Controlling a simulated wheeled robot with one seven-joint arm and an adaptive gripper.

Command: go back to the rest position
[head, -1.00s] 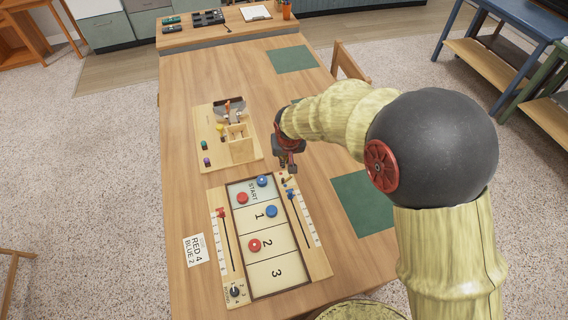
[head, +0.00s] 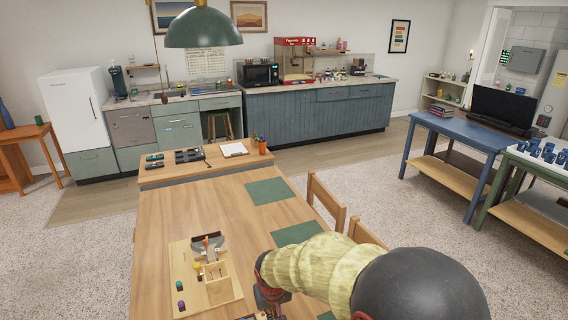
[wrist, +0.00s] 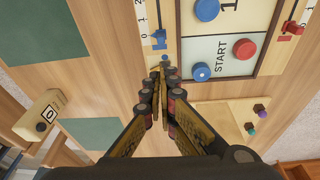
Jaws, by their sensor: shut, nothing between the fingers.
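My gripper (wrist: 162,75) is shut and empty in the wrist view, its fingertips together above the table beside the START end of the shuffleboard game (wrist: 209,56). In the head view my gripper (head: 270,297) is only partly seen at the bottom edge, with my arm coming in from the lower right. Two blue pucks, one near START (wrist: 201,72) and one higher (wrist: 206,9), and a red puck (wrist: 244,49) lie on the board. The rest of the board is out of the head view.
A wooden tray with small parts (head: 222,292) stands on the long table (head: 160,215), left of my gripper. Green mats (head: 270,190) lie along the table's right side. Wooden chairs (head: 326,200) stand at its right edge. A clipboard (head: 234,149) and pen cup (head: 262,146) are at the far end.

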